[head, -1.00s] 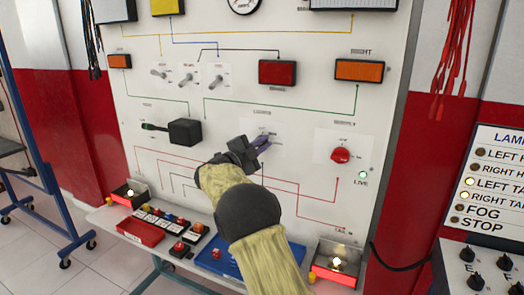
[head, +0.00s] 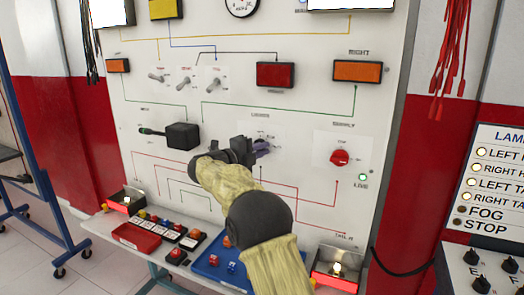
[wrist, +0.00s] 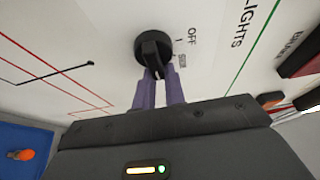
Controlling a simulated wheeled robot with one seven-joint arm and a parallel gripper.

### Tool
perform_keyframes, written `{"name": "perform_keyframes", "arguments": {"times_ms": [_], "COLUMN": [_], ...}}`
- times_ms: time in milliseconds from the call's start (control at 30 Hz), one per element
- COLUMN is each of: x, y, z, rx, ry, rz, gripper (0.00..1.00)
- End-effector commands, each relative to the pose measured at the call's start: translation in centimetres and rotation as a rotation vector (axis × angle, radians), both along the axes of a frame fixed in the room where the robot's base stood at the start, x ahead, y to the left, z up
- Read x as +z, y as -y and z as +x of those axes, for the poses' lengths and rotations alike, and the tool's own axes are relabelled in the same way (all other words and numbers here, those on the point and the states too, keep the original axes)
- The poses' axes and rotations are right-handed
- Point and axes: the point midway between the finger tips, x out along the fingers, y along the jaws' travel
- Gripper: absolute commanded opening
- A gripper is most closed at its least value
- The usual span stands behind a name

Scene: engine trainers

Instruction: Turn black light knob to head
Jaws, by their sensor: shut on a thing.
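The black light knob (wrist: 153,47) shows in the wrist view on the white panel, under the LIGHTS label. Its grip bar points down the picture, between my purple fingertips. OFF is printed at its right, with a smaller label below; any HEAD mark is unreadable or hidden. My gripper (wrist: 157,76) is shut on the knob's bar. In the head view my gripper (head: 262,147) is at the panel's middle and mostly hides the knob. On the lamp board (head: 508,185), the left and right head and tail indicators are lit; FOG and STOP are dark.
A red supply knob (head: 340,157) and a lit green LIVE lamp are to the right. A black stalk switch box (head: 183,136) is to the left. Below is a bench with a blue tray (head: 207,262), a red tray (head: 137,236) and lamp boxes.

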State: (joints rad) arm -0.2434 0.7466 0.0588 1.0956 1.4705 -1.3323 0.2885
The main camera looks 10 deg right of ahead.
Motion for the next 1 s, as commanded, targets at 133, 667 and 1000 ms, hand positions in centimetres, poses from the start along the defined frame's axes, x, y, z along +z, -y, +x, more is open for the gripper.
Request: {"name": "perform_keyframes", "arguments": {"times_ms": [133,667,1000], "x": [0.1,0.2,0.2], "y": [-0.7,-0.2,-2.6], "z": [0.3,0.1,-1.3], "rx": [0.021,0.01,0.012], "ry": [0.002,0.002,0.002], "rz": [0.002,0.0,0.0], "gripper": [0.0,0.34,0.34]}}
